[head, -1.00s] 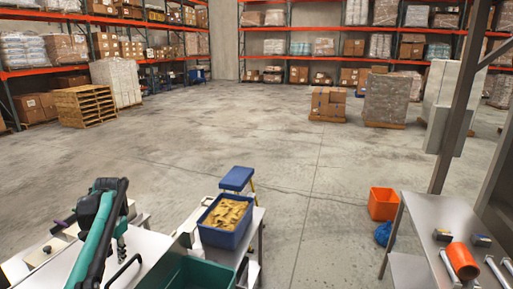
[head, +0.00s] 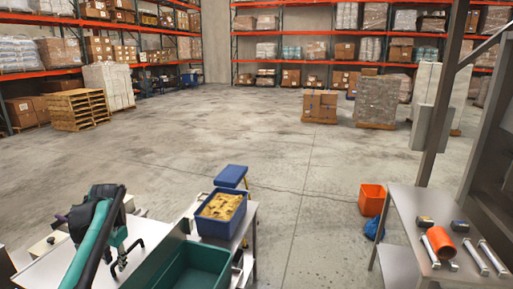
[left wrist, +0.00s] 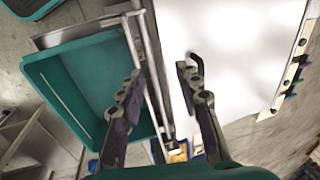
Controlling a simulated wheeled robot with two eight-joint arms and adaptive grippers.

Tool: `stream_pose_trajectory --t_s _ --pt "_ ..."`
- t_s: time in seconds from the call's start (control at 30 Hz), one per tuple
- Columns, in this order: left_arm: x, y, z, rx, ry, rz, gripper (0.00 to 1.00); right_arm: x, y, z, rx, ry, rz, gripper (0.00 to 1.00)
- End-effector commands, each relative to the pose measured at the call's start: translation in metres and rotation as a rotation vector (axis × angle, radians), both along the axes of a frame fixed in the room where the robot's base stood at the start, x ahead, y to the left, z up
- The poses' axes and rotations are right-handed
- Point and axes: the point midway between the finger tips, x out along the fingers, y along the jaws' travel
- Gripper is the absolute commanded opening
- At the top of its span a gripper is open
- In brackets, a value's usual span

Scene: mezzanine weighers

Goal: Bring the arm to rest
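My left arm, teal and black, comes in at the lower left of the head view. Its gripper (head: 122,258) is over the white worktop (head: 155,232), left of the teal bin (head: 190,268). In the left wrist view the two dark fingers (left wrist: 160,90) stand well apart with nothing between them. There the teal bin (left wrist: 50,75) looks empty and lies to the left, and the white worktop (left wrist: 235,50) lies to the right. My right gripper is in neither view.
A blue bin (head: 220,229) with yellowish pieces stands beyond the teal bin, near a blue stool (head: 231,175). At right are an orange bin (head: 371,199) and a metal table (head: 415,205) with an orange cylinder (head: 440,241). Open concrete floor lies beyond.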

Motion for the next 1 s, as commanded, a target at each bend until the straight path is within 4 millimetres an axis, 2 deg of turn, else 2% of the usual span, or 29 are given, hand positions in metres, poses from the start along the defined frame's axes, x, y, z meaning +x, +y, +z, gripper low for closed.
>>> stream_pose_trajectory --t_s 0.27,0.43,0.57,0.7,0.83,1.0 --pt "-0.032 -0.056 -0.011 -0.016 -0.095 0.023 0.34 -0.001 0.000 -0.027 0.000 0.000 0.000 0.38" --pt "-0.073 -0.109 -0.033 -0.047 -0.193 0.052 0.34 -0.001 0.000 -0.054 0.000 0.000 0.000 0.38" --pt "-0.116 -0.155 -0.065 -0.092 -0.286 0.082 0.34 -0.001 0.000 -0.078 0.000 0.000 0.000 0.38" --pt "-0.164 -0.196 -0.110 -0.154 -0.380 0.115 0.34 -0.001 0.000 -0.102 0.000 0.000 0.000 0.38" --pt "-0.201 -0.224 -0.153 -0.212 -0.450 0.145 0.34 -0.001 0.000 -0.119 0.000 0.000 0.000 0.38" --pt "-0.229 -0.242 -0.190 -0.268 -0.504 0.171 0.34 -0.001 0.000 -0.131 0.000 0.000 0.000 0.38"
